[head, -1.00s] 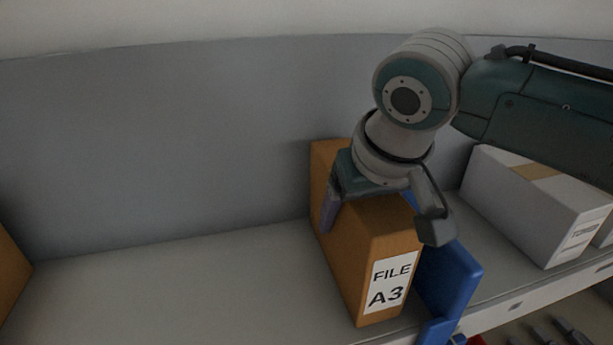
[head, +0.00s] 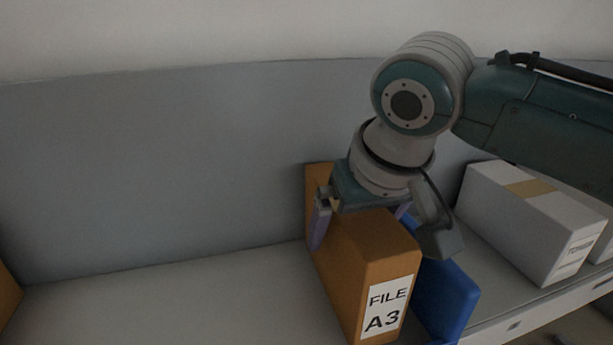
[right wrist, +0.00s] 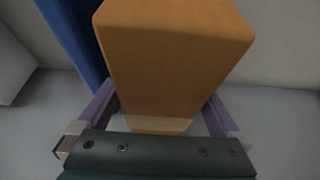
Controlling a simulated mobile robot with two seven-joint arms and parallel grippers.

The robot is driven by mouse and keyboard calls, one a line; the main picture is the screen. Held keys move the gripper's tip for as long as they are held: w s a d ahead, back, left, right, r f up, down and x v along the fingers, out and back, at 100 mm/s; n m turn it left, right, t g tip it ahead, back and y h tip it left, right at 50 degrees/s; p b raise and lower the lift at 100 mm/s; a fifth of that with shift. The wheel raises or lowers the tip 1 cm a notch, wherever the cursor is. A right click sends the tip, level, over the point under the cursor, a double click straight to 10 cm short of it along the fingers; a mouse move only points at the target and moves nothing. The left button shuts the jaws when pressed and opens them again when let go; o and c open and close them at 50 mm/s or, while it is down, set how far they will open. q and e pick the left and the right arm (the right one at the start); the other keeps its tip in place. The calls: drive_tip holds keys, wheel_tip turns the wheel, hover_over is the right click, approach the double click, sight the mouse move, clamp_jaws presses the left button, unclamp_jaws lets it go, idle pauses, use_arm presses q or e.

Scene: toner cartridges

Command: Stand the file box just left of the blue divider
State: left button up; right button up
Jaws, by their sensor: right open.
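An orange-brown file box (head: 370,255) labelled FILE A3 stands upright on the shelf, just left of the blue divider (head: 447,293). I cannot tell whether the box and divider touch. My right gripper (head: 358,228) is open over the top of the box, with one finger on each side of it. In the right wrist view the box (right wrist: 175,60) lies between the purple fingers, with small gaps showing, and the blue divider (right wrist: 78,38) is beside it. My left gripper is not in view.
A white carton with a tan tape strip (head: 530,215) stands on the shelf right of the divider. An orange-brown box edge (head: 8,293) shows at the far left. The shelf (head: 180,300) between is clear. A grey back panel (head: 150,170) closes the rear.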

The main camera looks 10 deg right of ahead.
sight(372, 223)
drive_tip(key=b+v, duration=0.2)
drive_tip(key=v, duration=0.8)
drive_tip(key=shift+s+r, duration=0.1)
drive_tip(key=shift+r, duration=0.1)
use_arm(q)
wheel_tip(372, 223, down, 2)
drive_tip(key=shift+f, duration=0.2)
